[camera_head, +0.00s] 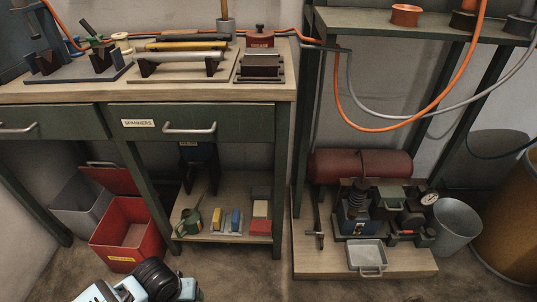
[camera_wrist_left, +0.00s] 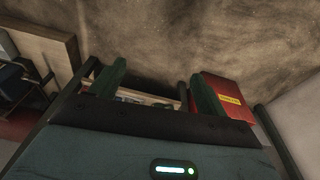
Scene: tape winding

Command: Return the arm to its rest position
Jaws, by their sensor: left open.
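My left arm (camera_head: 135,285) shows at the bottom left of the head view, as pale blue and black links above the floor. Its gripper cannot be made out there. In the left wrist view my left gripper (camera_wrist_left: 158,88) has its two dark green fingers spread apart. Nothing is held between them. The floor and part of a low wooden shelf show beyond the fingers. My right arm and right gripper are not in either view.
A workbench (camera_head: 60,94) with drawers and tools stands at the back left. A red bin (camera_head: 124,235) stands on the floor below it; it also shows in the left wrist view (camera_wrist_left: 224,94). A compressor on a wooden platform (camera_head: 320,260) is at right. Orange and grey hoses hang above.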

